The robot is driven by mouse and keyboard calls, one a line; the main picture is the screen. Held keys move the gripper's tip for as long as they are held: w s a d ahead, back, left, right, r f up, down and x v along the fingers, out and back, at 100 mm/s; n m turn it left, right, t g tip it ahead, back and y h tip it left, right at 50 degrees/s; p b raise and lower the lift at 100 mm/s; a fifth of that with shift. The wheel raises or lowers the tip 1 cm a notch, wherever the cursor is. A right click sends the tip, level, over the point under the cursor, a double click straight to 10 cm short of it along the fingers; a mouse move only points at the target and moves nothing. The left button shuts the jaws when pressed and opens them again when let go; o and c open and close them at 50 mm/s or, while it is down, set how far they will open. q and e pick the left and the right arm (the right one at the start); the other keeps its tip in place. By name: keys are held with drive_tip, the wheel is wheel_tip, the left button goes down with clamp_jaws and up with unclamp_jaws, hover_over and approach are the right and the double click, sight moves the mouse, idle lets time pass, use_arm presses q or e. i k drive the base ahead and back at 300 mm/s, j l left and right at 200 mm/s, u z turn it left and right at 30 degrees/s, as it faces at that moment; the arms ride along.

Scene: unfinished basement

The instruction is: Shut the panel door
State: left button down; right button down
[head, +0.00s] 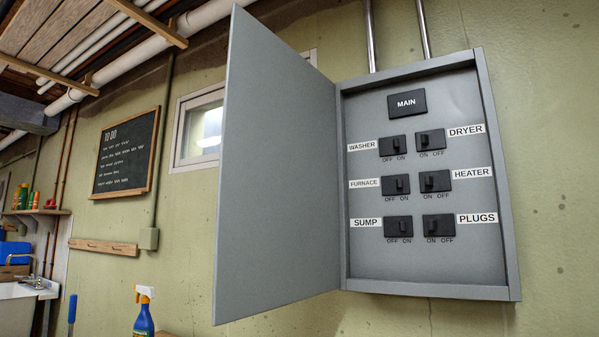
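The grey panel door (272,170) stands wide open, swung out to the left from its hinge side on the left edge of the electrical panel box (492,180). The box is fixed to the green wall and its inside is exposed. Inside are a MAIN plate (406,103) and several black switches with labels such as WASHER, FURNACE, SUMP, DRYER, HEATER and PLUGS. The door's free edge is at its left, nearer to me. Neither of my grippers shows in the head view.
A blue spray bottle (144,312) with a white and orange top stands below and left of the door. A chalkboard (125,152), a small window and a sink (20,305) are farther left. Two conduits rise above the box. The wall right of the box is clear.

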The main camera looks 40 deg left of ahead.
sight(277, 238)
drive_tip(key=j+z, duration=0.3)
drive_tip(key=j, duration=2.2)
